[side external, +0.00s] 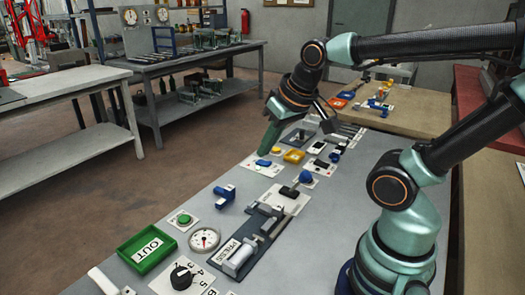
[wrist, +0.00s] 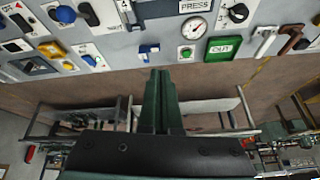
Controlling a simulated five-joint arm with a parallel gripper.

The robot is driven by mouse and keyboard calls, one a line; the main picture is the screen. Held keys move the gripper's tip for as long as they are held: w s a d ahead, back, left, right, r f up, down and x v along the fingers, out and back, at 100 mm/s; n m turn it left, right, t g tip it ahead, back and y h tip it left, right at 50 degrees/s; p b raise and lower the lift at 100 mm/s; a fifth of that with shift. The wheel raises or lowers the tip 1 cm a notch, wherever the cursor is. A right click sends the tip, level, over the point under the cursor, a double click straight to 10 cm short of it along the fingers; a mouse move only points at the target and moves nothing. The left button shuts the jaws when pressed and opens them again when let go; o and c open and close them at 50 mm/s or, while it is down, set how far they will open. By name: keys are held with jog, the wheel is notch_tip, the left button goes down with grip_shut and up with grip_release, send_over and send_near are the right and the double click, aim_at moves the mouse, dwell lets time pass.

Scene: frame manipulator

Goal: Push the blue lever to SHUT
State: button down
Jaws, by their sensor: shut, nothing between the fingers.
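A small blue lever (side external: 263,162) lies on a white plate on the grey bench, just below my gripper's tip in the side view. In the wrist view what looks like the same blue lever (wrist: 89,60) is left of my fingers, near the bench edge. The SHUT marking is too small to read. My gripper (side external: 265,149) points down close to the lever's plate; whether it touches cannot be told from the side view. In the wrist view my gripper (wrist: 160,72) is shut and empty, with its tips apart from the lever.
A blue block (side external: 225,192), a blue knob (side external: 305,177), a green OUT tray (side external: 146,251), a gauge (side external: 204,239) and a PRESS fixture (side external: 240,255) also occupy the bench.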

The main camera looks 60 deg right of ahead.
aim_at(300, 183)
jog(key=s+d+f+m+g+h, duration=0.1)
jog(key=s+d+f+m, duration=0.25)
jog(key=d+m, duration=0.45)
jog(key=s+d+f+m+g, duration=0.15)
jog(key=d+f+m, duration=0.35)
jog(key=m, duration=0.5)
jog(key=s+d+f+m+g+h, duration=0.15)
jog(key=s+d+m, duration=0.25)
jog(key=d+m, duration=0.45)
jog(key=shift+t+y, duration=0.3)
jog(key=shift+y, duration=0.05)
jog(key=x, duration=0.6)
jog(key=a+x, duration=0.1)
jog(key=x, duration=0.2)
jog(key=shift+w+d+f, duration=0.1)
jog(key=shift+w+f, duration=0.1)
jog(key=shift+w, duration=0.1)
jog(key=shift+w+a+r, duration=0.3)
jog(key=shift+w+a, duration=0.1)
jog(key=shift+w, duration=0.1)
jog(key=shift+w+a+r, duration=0.35)
jog(key=shift+w, duration=0.15)
jog(key=shift+w+a+r, duration=0.25)
jog(key=shift+w+a, duration=0.15)
jog(key=shift+w, duration=0.05)
jog(key=shift+w+r, duration=0.1)
jog(key=shift+w, duration=0.05)
